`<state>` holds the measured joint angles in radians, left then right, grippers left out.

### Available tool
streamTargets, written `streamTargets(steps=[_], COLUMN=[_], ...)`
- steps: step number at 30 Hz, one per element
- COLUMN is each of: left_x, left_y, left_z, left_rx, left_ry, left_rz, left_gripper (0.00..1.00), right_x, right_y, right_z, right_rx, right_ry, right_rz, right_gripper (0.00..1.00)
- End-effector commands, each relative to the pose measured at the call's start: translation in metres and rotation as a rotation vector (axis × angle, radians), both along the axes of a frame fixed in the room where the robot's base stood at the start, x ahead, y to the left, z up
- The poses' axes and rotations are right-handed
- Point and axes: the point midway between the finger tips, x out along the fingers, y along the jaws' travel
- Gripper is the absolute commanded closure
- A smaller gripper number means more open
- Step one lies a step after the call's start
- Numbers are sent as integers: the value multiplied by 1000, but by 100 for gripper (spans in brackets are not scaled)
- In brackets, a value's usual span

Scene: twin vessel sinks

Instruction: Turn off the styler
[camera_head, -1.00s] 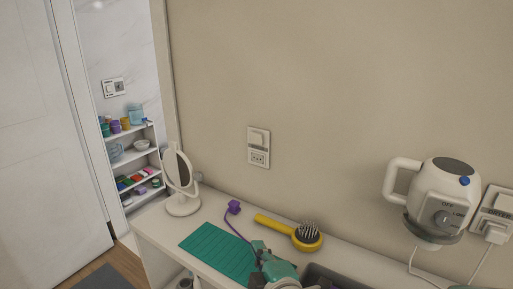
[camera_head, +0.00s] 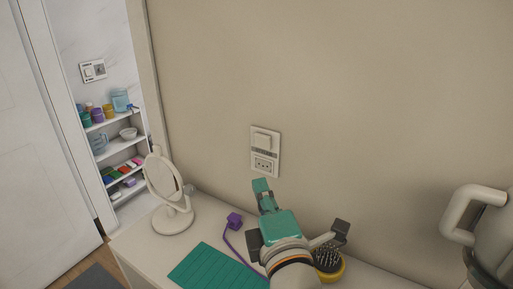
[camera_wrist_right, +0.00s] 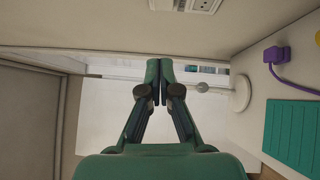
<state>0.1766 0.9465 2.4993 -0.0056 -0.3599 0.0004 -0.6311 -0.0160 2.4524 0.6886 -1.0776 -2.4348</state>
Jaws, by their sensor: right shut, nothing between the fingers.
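No styler body can be made out; a purple plug (camera_head: 234,219) with a purple cord lies on the counter, unplugged, and the cord runs behind my right arm. A white wall plate (camera_head: 265,150) has a rocker switch above a socket; its small label is unreadable. My right gripper (camera_head: 262,186), green, is shut and empty, with its tips just below the plate in the head view. In the right wrist view the shut fingertips (camera_wrist_right: 159,66) point forward, with the plate (camera_wrist_right: 200,4) at the top edge and the purple plug (camera_wrist_right: 277,55) at right. My left gripper is not in view.
A round mirror (camera_head: 168,192) stands left of the plug. A teal mat (camera_head: 215,268) lies on the counter (camera_head: 140,245). A yellow hairbrush (camera_head: 329,267) is partly behind my right gripper. A wall-mounted dryer (camera_head: 492,232) is at the right edge. The wall around the plate is clear.

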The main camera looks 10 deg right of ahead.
Motion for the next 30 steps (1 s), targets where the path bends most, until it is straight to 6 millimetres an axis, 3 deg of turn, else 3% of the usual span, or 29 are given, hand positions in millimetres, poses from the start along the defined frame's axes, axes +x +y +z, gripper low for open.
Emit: streamTargets(steps=[5, 18, 24, 30], left_x=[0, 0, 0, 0], left_y=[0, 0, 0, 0], left_z=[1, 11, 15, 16], left_rx=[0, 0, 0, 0], left_ry=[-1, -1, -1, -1], left_rz=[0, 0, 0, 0], left_gripper=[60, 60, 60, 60], right_x=[18, 102, 119, 125], right_y=[-2, -5, -25, -31], right_z=[1, 9, 12, 13], right_rx=[0, 1, 1, 0], right_ry=[2, 2, 2, 1], right_rz=[-6, -9, -8, -6], right_gripper=[100, 100, 100, 100])
